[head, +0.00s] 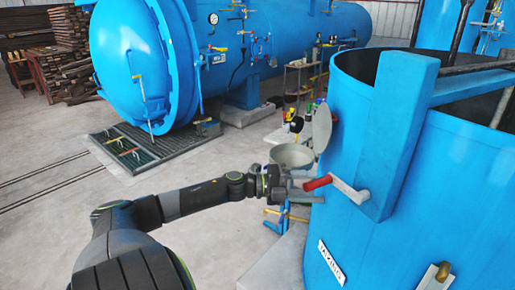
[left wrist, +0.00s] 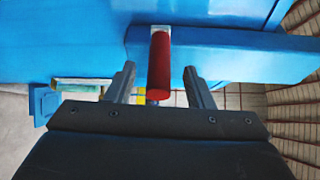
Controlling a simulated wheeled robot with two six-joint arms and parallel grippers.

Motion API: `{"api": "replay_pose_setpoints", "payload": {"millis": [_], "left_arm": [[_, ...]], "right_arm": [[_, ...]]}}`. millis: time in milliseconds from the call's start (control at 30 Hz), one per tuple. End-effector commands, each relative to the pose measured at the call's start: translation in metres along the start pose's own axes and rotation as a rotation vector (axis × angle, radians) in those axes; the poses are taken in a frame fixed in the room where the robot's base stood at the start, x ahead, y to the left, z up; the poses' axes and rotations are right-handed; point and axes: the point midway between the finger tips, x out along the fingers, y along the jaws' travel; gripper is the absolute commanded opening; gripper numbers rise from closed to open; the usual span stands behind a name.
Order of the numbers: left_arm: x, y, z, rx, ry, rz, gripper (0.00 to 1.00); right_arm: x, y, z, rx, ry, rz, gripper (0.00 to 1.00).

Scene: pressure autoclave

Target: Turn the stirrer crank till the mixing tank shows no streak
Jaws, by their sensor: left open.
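The blue mixing tank (head: 340,130) stands at the right of the head view, with a nameplate (head: 331,262) low on its wall. The stirrer crank (head: 349,189) sticks out from the blue upright on its side and has a red handle (head: 318,183) pointing left. My left gripper (head: 300,192) is at the handle's free end. In the left wrist view the red handle (left wrist: 159,60) lies between the two open fingers of my left gripper (left wrist: 159,75), with gaps on both sides. The tank's contents are hidden, so no streak can be seen. My right gripper is not in view.
A large blue autoclave (head: 270,45) lies behind, with a floor grate (head: 130,145) before it. A grey round pan (head: 291,155) and a round lid (head: 322,127) are close behind my left gripper. Stacked timber (head: 65,45) is far left.

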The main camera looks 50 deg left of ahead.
Motion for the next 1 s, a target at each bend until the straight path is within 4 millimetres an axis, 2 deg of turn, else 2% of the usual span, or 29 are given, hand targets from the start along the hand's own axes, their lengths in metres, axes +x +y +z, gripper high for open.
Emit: {"api": "replay_pose_setpoints", "payload": {"millis": [267,533,800,1000], "left_arm": [[-0.025,0.000,0.001,0.000,-0.002,0.004,0.48],[-0.056,-0.003,0.001,-0.003,-0.002,0.005,0.48],[-0.102,-0.003,0.000,-0.002,-0.001,0.006,0.48],[-0.128,-0.002,0.000,-0.002,-0.001,0.003,0.48]], "right_arm": [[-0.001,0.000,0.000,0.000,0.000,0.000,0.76],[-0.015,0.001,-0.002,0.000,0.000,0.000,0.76],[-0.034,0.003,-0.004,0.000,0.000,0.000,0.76],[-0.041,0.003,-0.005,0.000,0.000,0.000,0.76]]}}
